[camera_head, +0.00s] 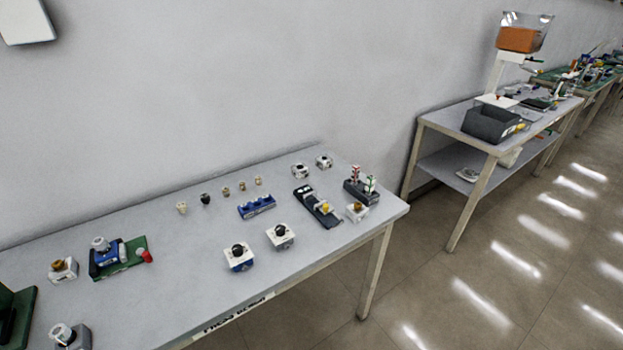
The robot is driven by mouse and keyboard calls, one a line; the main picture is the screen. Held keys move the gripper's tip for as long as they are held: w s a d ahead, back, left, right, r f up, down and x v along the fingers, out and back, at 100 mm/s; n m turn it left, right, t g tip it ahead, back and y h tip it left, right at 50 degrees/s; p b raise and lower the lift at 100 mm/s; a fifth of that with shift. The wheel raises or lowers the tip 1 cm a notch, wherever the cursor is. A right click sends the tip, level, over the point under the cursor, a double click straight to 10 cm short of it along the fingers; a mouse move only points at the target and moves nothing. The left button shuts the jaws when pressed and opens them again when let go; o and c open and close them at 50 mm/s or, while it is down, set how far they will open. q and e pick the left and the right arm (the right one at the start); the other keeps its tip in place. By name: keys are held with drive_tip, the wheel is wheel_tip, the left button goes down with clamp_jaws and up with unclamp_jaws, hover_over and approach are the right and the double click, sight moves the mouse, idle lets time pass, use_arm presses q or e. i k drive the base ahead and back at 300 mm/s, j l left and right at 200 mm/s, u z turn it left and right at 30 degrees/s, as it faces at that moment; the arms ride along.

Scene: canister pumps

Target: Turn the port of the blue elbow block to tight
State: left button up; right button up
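A block with a blue lower part, white upper faces and a black round top (239,257) stands near the front edge of the table. It may be the blue elbow block, but its port and any tight mark are too small to read. A similar white block with a black round top (280,237) stands to its right, apart from it. Neither of my grippers is in view, and nothing touches the blocks.
The grey table (190,285) also holds a blue rack (257,207), a green board with a blue device (118,258), a dark tray (318,207) and several small fittings. A second table (458,125) stands at the right. The floor between is clear.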

sight(100, 243)
drive_tip(key=u, duration=1.6)
